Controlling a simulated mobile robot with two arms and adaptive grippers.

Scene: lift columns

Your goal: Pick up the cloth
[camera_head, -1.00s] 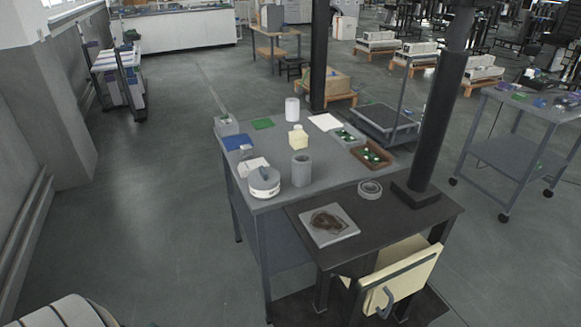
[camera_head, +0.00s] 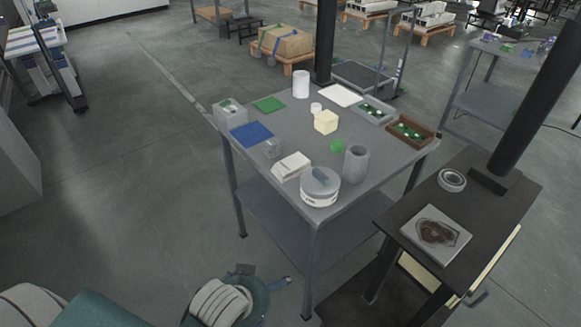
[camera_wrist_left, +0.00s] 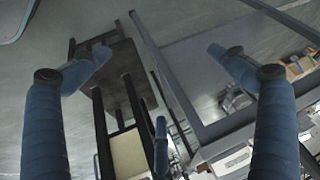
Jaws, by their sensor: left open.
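No single item is plainly the cloth. Flat cloth-like pieces lie on the grey table (camera_head: 290,135): a blue one (camera_head: 252,134) at the left edge, a green one (camera_head: 269,104) behind it, and a white sheet (camera_head: 340,95) at the back. A brown crumpled piece (camera_head: 438,232) lies on a light square plate on the dark table at right. My left gripper (camera_head: 262,276) is low at the bottom of the head view, in front of the grey table and apart from it. In the left wrist view its blue fingers (camera_wrist_left: 160,55) are wide apart and empty. My right gripper is not seen.
The grey table also carries a white round container (camera_head: 320,188), a grey cylinder (camera_head: 356,165), a yellow block (camera_head: 326,122) and a brown tray (camera_head: 410,132). A black post (camera_head: 540,90) rises from the dark table (camera_head: 500,205). Floor left of the grey table is clear.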

